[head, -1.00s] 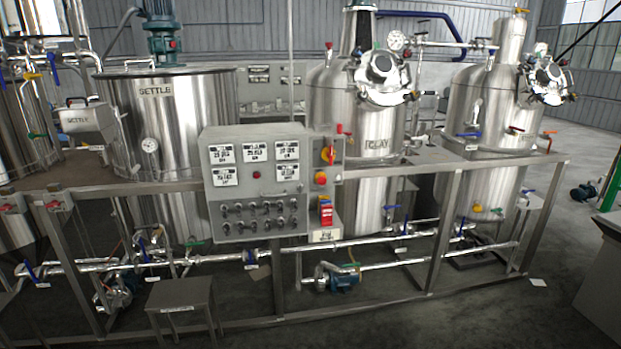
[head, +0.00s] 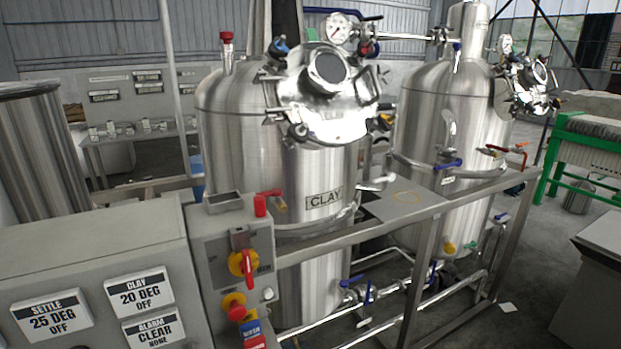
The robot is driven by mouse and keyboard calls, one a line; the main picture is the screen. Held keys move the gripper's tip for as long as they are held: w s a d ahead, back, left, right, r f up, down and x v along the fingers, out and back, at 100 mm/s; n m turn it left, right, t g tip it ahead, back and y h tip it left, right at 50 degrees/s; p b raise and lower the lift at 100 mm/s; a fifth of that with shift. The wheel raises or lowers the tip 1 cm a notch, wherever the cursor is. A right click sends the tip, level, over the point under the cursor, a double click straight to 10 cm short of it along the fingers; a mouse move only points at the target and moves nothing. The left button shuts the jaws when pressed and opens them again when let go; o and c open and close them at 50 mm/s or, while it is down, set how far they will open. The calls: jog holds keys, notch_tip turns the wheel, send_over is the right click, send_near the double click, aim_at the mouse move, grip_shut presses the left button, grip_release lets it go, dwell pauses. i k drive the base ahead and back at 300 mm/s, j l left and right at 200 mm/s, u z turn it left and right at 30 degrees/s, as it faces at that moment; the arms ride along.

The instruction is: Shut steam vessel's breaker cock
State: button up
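A steel vessel labelled CLAY (head: 325,201) stands in the middle, with a clamped round hatch, a red-topped fitting and a pressure gauge. Behind it to the right stands another steel vessel (head: 425,120), whose small label (head: 448,180) I cannot read. That vessel has a blue-handled valve (head: 447,163) at its front and a red-orange-handled valve (head: 508,152) at its right side. A second gauge (head: 505,44) and a hatch sit on its upper right. No readable label marks any vessel as steam or any valve as the breaker cock. My gripper is not in view.
A grey control panel (head: 95,235) with SETTLE, CLAY and ALARM displays stands close at the lower left. A switch box (head: 232,265) adjoins it. A metal frame (head: 420,212) runs along the vessels. Open floor lies at the lower right, beside a grey cabinet (head: 600,265).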

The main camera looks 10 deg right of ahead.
aim_at(500, 149)
jog(key=i+l+z, duration=0.1)
jog(key=i+z, duration=0.4)
jog(key=i+j+z, duration=0.1)
jog(key=i+z, duration=0.4)
jog(key=i+l, duration=0.15)
jog(key=i, duration=0.25)
jog(key=i+l, duration=0.15)
jog(key=i, duration=0.3)
jog(key=i+l, duration=0.15)
jog(key=i, duration=0.25)
jog(key=z, duration=0.05)
